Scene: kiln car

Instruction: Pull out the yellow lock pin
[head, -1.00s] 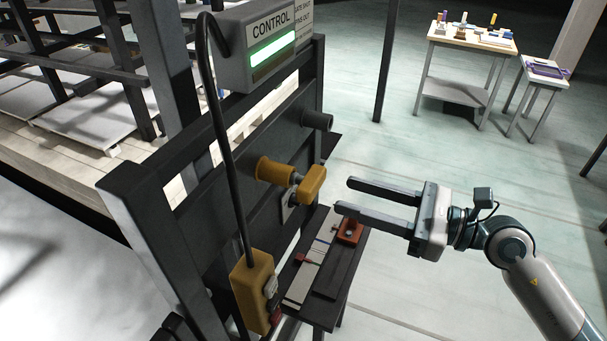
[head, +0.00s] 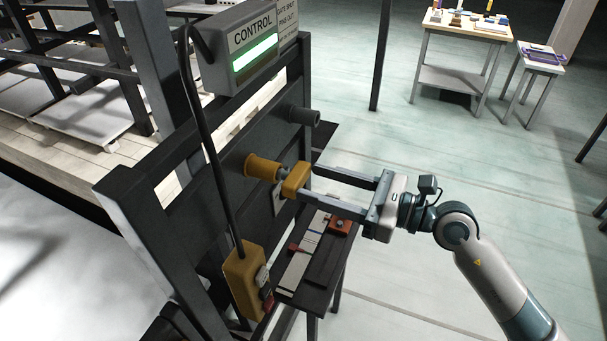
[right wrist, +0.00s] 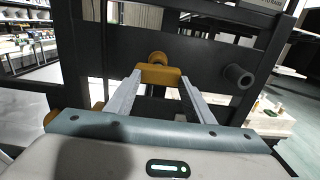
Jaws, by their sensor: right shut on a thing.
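The yellow lock pin (head: 296,179) sits in a yellow sleeve (head: 262,167) on the dark gate frame, with its block-shaped handle facing me. My right gripper (head: 304,182) has its two fingers on either side of the handle and is shut on it. In the right wrist view the handle (right wrist: 158,74) lies between the fingertips, with the round sleeve (right wrist: 158,57) behind it. The pin's shaft is mostly hidden inside the sleeve. My left gripper is not in view.
A control box (head: 240,50) with a lit green bar is above the pin. A black cable runs down to a yellow pendant (head: 246,280). A narrow dark bench (head: 322,275) with small items stands below my gripper.

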